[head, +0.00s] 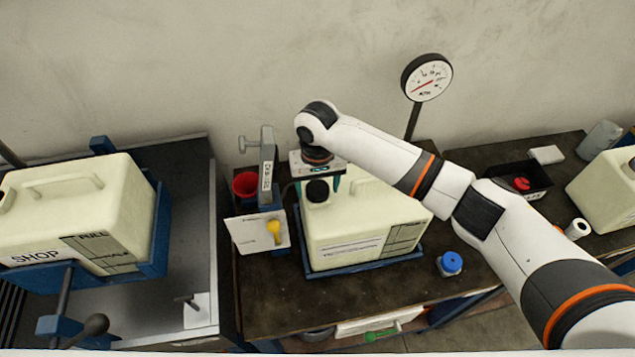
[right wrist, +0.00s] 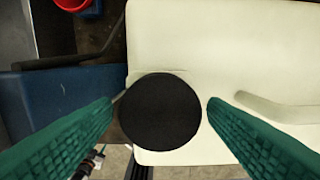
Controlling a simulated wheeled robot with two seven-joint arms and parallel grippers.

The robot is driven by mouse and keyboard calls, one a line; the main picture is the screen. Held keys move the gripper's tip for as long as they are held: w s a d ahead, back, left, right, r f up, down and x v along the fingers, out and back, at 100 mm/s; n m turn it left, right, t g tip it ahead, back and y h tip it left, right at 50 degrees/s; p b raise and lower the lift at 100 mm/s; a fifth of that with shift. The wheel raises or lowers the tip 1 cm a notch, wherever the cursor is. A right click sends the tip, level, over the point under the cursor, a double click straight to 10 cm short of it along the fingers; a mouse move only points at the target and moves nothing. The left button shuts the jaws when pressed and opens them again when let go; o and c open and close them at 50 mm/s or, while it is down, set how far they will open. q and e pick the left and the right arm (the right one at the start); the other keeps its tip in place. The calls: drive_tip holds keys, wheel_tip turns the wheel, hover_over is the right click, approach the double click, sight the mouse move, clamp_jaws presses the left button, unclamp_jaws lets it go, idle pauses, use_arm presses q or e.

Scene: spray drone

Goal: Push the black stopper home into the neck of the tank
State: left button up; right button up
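The cream tank (head: 365,215) stands in a blue tray on the dark bench in the middle of the head view. The round black stopper (head: 317,191) is at the tank's near left top corner. It also shows from above in the right wrist view (right wrist: 160,112). The neck under it is hidden, so I cannot tell how deep it sits. My right gripper (head: 317,183) is over the stopper, pointing down. Its teal fingers (right wrist: 160,108) are open, one on each side of the stopper, with a small gap at each. My left gripper is not in view.
A red cup (head: 245,184) and a grey upright bracket (head: 267,165) stand close left of the tank. A white board with a yellow item (head: 274,228) is at its left front. A blue-capped item (head: 450,263) is at right front. A gauge (head: 426,78) rises behind.

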sight(317, 188)
drive_tip(key=shift+o, duration=0.4)
drive_tip(key=shift+r, duration=0.3)
wheel_tip(317, 188, up, 11)
drive_tip(key=b, duration=0.3)
drive_tip(key=shift+r, duration=0.2)
